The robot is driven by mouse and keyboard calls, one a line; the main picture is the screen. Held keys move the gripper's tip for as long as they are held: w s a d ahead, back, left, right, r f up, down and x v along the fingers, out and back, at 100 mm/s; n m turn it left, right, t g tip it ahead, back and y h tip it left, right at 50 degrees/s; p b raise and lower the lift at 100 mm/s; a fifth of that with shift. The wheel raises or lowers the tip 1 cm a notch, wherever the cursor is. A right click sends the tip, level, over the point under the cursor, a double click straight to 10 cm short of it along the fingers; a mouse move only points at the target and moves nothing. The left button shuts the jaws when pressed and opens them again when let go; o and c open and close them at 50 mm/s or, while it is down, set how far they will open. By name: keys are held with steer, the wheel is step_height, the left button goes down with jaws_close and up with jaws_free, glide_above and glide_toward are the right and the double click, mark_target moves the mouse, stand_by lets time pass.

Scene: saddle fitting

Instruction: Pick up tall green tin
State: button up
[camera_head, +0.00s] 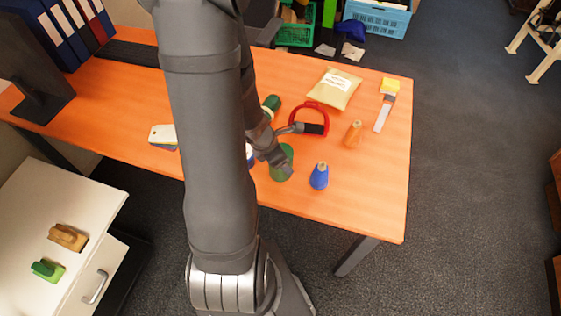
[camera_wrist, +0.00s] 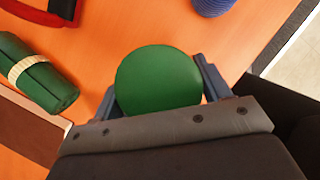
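The tall green tin (camera_head: 284,160) stands upright near the front edge of the orange table, partly hidden by my gripper in the head view. In the wrist view its round green top (camera_wrist: 160,80) lies between my two fingers. My gripper (camera_head: 278,158) is down at the tin, with one finger on each side of it. The fingers (camera_wrist: 158,88) look very close to its sides, but I cannot tell whether they press on it. The tin appears to rest on the table.
A green roll with a cream band (camera_wrist: 38,72) lies beside the tin. A blue cone (camera_head: 319,177) stands to its right, an orange cone (camera_head: 353,134) further back. A red-framed tool (camera_head: 310,119) and a beige packet (camera_head: 334,89) lie behind. The table's front right is clear.

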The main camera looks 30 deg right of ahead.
steer(key=c, duration=0.7)
steer(key=shift+r, duration=0.1)
